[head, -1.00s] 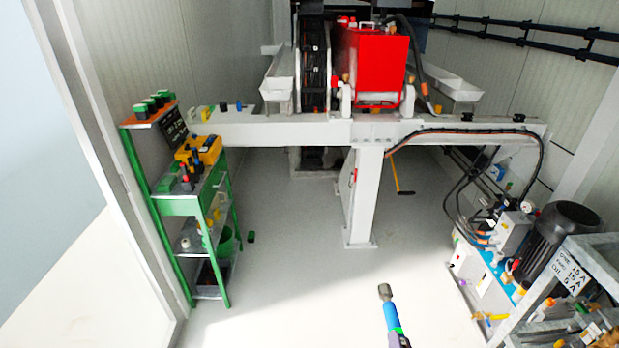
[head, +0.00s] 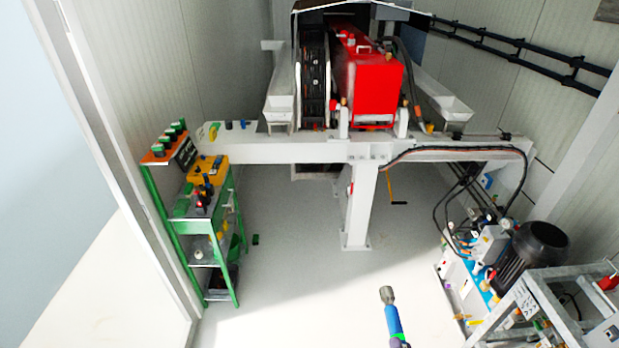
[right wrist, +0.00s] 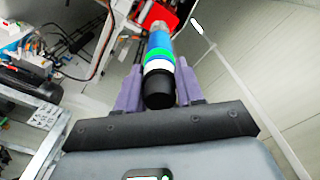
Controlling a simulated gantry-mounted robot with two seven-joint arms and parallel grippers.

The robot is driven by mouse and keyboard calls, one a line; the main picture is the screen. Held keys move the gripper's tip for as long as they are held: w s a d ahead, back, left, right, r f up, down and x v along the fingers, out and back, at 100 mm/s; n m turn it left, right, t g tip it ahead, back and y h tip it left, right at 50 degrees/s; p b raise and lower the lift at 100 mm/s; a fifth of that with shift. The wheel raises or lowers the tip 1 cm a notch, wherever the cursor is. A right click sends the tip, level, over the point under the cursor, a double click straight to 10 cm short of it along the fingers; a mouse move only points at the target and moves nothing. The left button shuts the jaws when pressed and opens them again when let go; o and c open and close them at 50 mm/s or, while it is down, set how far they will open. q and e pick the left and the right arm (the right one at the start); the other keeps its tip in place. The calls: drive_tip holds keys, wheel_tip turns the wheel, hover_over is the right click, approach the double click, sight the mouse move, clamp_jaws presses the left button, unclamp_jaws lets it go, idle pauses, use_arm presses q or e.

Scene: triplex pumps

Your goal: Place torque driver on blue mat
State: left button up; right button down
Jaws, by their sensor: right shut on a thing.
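The torque driver (head: 392,318) has a grey metal tip, a blue body and a green band. It points upward in the head view, over the pale floor. In the right wrist view the torque driver (right wrist: 159,62) also shows a white band and a black end. My right gripper (right wrist: 160,88) is shut on it, with a purple finger on each side. A blue flat patch (head: 488,292) shows among the pump equipment at the right; I cannot tell whether it is the blue mat. My left gripper is out of view.
A green tool cart (head: 205,225) stands at the left. A grey beam frame (head: 300,151) carries a red machine (head: 370,88) at the back. A black motor (head: 535,252) and a metal rack (head: 530,305) stand at the right. The middle floor is clear.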

drive_tip(key=r+p, duration=0.2)
drive_tip(key=s+r+p, duration=0.1)
drive_tip(key=r+p, duration=0.1)
drive_tip(key=r, duration=0.1)
drive_tip(key=shift+s+r, duration=0.1)
drive_tip(key=shift+r, duration=0.05)
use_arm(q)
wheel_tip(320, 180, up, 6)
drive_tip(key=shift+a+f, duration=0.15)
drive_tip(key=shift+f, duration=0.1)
